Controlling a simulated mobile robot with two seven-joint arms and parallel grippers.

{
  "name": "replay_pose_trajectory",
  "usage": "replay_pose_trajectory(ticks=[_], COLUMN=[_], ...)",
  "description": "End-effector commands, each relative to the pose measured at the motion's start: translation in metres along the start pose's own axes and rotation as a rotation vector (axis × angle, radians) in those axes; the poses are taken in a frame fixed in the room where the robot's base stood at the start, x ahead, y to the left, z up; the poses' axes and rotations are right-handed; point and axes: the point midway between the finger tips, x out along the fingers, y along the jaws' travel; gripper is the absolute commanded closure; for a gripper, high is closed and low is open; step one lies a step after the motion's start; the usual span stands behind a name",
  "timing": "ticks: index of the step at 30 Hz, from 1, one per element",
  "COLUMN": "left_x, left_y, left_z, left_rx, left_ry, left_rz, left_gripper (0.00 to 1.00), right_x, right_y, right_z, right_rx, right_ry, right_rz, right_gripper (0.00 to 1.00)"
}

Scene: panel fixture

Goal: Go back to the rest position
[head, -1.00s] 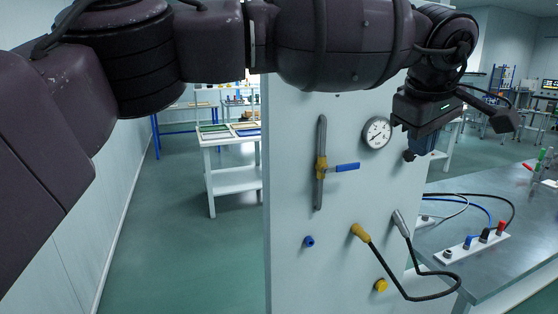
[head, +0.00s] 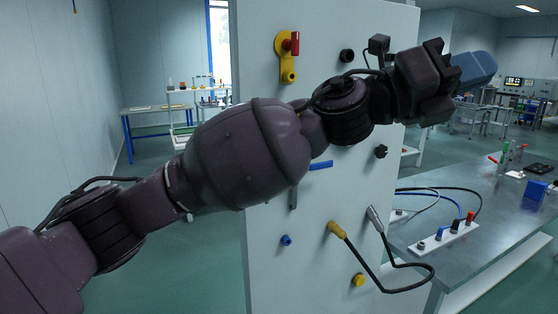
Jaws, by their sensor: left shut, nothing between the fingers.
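My left arm reaches across the white panel (head: 330,265) from the left. My left gripper (head: 492,66), with blue fingers, is shut and empty. It is at the upper right, beyond the panel's right edge and above the bench in the picture, apart from everything I can see. My right gripper is not in view. My left arm hides the gauge and most of the valve pipe; only part of the blue lever (head: 321,165) shows below it.
The panel carries a red-and-yellow switch (head: 289,55), black knobs, a blue knob (head: 286,240), a yellow button (head: 358,280) and a cable with a yellow plug (head: 337,229). A grey bench (head: 480,212) with a socket strip (head: 443,236) stands right.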

Motion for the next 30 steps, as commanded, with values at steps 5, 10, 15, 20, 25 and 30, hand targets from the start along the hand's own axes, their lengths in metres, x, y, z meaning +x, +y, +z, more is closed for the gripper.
replay_pose_trajectory(ticks=[5,10,15,20,25,30], left_x=[-0.054,-0.114,-0.182,-0.25,-0.323,-0.396], left_y=[0.026,0.057,0.093,0.127,0.159,0.185], left_z=[0.027,0.043,0.046,0.035,0.009,-0.031], left_rx=[-0.316,-0.58,-0.814,-1.004,-1.175,-1.309], left_ry=[-0.253,-0.476,-0.688,-0.881,-1.078,-1.269], left_rz=[-0.027,-0.054,-0.08,-0.104,-0.13,-0.15], left_gripper=[1.0,1.0,1.0,1.0,1.0,1.0], right_x=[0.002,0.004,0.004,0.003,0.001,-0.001], right_y=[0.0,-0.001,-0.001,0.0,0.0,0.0], right_z=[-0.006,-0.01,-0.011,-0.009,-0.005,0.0], right_rx=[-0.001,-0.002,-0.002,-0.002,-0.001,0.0], right_ry=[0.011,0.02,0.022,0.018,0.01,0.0], right_rz=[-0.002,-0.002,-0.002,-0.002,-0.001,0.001], right_gripper=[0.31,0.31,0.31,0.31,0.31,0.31])
